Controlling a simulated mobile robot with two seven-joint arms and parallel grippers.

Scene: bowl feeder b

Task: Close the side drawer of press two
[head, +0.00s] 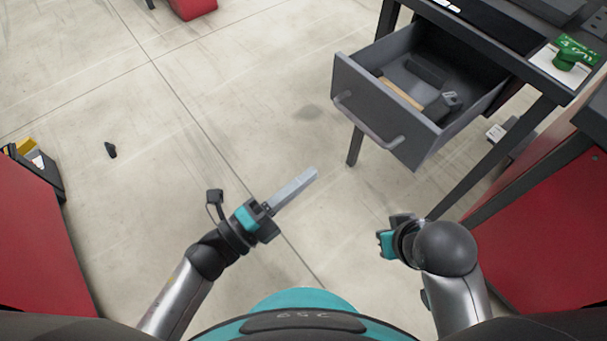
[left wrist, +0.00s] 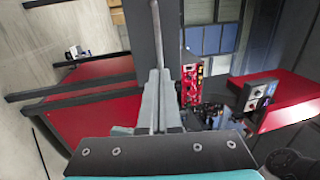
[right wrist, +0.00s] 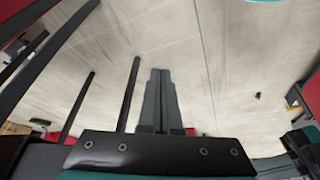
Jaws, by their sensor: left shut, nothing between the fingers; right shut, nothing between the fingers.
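A dark grey drawer (head: 375,112) stands pulled out from a dark bench at the upper right of the head view. Its front carries a bar handle (head: 366,124). Inside lie a light wooden strip (head: 401,93) and some dark grey items. My left gripper (head: 316,171) is shut and empty, below and left of the drawer front, apparently apart from it. Its closed fingers also show in the left wrist view (left wrist: 158,72). My right gripper (head: 381,245) is lower, below the drawer, its fingertips mostly hidden; the right wrist view shows its fingers (right wrist: 160,72) shut and empty.
Bench legs (head: 355,145) stand below the drawer. A green knob (head: 568,58) sits on the bench top. Red cabinets stand at the right (head: 545,215) and left (head: 35,235). A small dark object (head: 110,150) lies on the floor. The floor left of the drawer is mostly clear.

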